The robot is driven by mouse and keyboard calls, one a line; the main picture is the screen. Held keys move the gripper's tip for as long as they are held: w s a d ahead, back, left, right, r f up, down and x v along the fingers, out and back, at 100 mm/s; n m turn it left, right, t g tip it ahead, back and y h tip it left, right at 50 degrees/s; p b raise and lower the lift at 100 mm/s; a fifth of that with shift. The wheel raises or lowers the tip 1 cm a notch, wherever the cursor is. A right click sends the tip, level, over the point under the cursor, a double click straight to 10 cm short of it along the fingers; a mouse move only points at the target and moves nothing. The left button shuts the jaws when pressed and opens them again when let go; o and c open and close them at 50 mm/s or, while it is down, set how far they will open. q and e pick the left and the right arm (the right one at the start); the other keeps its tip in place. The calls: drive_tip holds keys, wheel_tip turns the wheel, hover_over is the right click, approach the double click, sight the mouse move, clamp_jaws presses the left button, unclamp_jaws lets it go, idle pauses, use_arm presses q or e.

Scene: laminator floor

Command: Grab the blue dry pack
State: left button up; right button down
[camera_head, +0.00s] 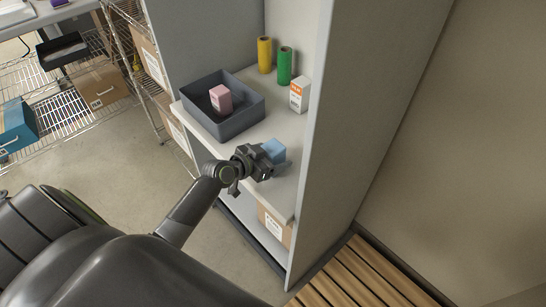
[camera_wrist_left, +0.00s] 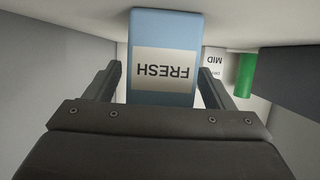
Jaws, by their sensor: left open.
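The blue dry pack (camera_head: 273,150) stands on the shelf (camera_head: 290,135) of the grey cabinet, near its front. In the left wrist view the blue pack (camera_wrist_left: 165,95) appears upside down, with a pale label reading FRESH. My left gripper (camera_head: 262,157) is at the pack in the head view, its body hiding part of it. In the left wrist view the two fingers of my left gripper (camera_wrist_left: 160,85) are apart, one on each side of the pack, with small gaps showing. My right gripper is not in view.
A dark grey bin (camera_head: 240,122) holding a pink pack (camera_head: 221,98) sits behind on the same shelf. A white box (camera_head: 299,95), a green roll (camera_head: 284,66) and a yellow roll (camera_head: 264,55) stand at the back. The cabinet's side panel (camera_head: 355,110) rises close on the right.

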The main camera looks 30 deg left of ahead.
use_arm(q)
drive_tip(key=c, duration=1.2)
